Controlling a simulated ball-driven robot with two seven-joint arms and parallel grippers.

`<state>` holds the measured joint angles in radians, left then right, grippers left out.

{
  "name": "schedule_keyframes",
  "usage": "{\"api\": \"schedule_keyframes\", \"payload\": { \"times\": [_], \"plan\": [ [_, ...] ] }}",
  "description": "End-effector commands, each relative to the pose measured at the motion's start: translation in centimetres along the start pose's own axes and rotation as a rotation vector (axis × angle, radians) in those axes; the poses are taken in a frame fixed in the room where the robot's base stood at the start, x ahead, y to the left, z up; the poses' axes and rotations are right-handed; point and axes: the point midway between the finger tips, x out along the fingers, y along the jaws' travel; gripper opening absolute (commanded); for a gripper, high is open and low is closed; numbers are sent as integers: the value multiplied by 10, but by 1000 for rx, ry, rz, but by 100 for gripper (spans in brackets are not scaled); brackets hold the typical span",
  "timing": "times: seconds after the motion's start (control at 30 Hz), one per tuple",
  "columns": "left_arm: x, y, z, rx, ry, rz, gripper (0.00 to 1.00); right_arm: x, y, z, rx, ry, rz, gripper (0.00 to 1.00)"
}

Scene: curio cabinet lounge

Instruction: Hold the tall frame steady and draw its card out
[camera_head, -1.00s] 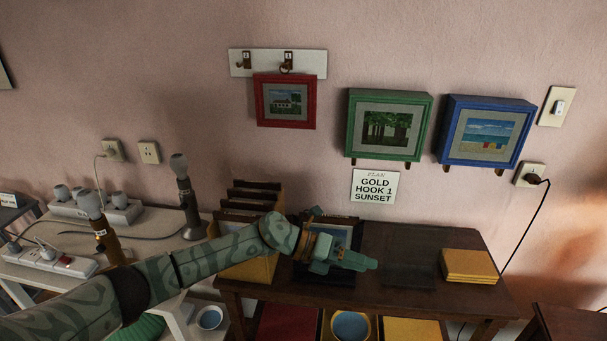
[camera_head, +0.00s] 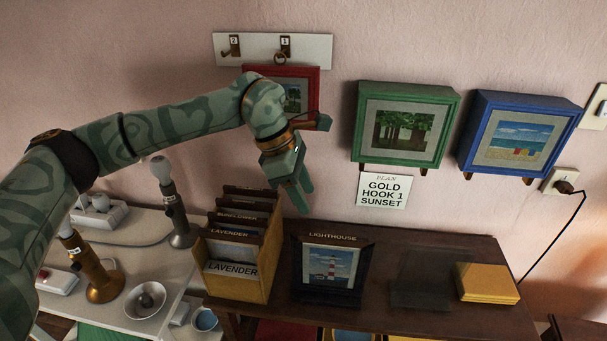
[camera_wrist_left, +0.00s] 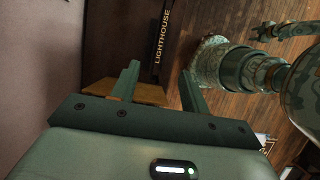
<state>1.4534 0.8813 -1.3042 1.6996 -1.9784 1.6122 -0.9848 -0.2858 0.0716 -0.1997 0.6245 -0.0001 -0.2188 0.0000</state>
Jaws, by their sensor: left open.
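The tall dark frame (camera_head: 333,239), labelled LIGHTHOUSE, stands on the wooden sideboard. Its card (camera_head: 328,266) shows a red-and-white lighthouse under a blue sky and sits inside the frame. My left gripper (camera_head: 299,197) is open and empty, pointing down above the frame and slightly to its left, apart from it. In the left wrist view both fingers (camera_wrist_left: 158,85) are spread, and the frame's lettered top edge (camera_wrist_left: 161,38) lies beyond them. My right gripper is not in the head view; a patterned arm part shows at the right of the wrist view.
A yellow file box (camera_head: 235,270) with LAVENDER cards stands left of the frame. A dark flat panel (camera_head: 420,293) and yellow stack (camera_head: 487,283) lie to the right. Red, green (camera_head: 405,124) and blue (camera_head: 521,134) pictures hang above. Lamps crowd the white table at left.

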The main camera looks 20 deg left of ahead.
Motion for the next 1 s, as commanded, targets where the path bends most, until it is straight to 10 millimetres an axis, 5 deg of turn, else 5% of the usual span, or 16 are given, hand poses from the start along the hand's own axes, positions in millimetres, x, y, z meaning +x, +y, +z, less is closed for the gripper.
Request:
{"api": "schedule_keyframes", "payload": {
  "times": [0.33, 0.7, 1.0],
  "plan": [
    [58, -1, -1, 1, 1, -6, 45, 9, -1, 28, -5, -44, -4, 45],
    [139, -1, -1, -1, 0, -5, 45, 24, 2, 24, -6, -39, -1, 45],
    [162, 0, 0, -1, 0, -1, 45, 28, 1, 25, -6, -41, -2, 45]
  ]
}}
